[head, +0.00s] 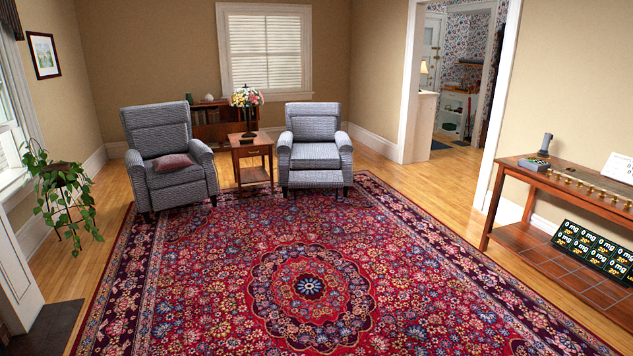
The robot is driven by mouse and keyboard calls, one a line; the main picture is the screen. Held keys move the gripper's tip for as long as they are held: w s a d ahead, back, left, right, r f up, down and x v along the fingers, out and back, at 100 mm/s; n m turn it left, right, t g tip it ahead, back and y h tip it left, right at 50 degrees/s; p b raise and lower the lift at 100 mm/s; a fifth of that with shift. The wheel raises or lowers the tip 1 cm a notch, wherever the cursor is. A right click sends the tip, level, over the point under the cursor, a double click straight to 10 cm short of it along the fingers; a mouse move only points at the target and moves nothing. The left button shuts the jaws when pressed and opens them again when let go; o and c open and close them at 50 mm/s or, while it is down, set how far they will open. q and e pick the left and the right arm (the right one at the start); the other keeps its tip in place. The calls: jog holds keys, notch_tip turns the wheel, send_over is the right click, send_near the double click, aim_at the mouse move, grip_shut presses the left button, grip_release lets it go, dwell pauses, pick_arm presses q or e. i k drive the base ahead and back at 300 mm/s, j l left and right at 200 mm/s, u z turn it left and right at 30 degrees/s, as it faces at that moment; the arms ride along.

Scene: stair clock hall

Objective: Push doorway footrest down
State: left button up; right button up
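Two grey patterned recliner armchairs stand at the far side of the rug. The right recliner (315,142) is the one nearer the doorway (455,90). Neither of my grippers is in view.
A small wooden side table (252,152) with a flowered lamp (247,100) stands between the chairs. A wide red rug (310,285) lies clear in front. A console table (570,185) is at right, with a sign of lit numbers (595,250) on its lower shelf. A plant (62,190) stands left.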

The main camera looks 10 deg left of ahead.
aim_at(322, 179)
jog(key=i+j+u, duration=0.3)
jog(key=i, duration=0.25)
jog(key=i+u, duration=0.3)
jog(key=i, duration=0.25)
jog(key=i+u, duration=0.1)
jog(key=i, duration=2.4)
jog(key=i+j+z, duration=0.1)
jog(key=i, duration=0.9)
jog(key=i+j, duration=0.15)
jog(key=i, duration=0.85)
jog(key=l+z, duration=0.05)
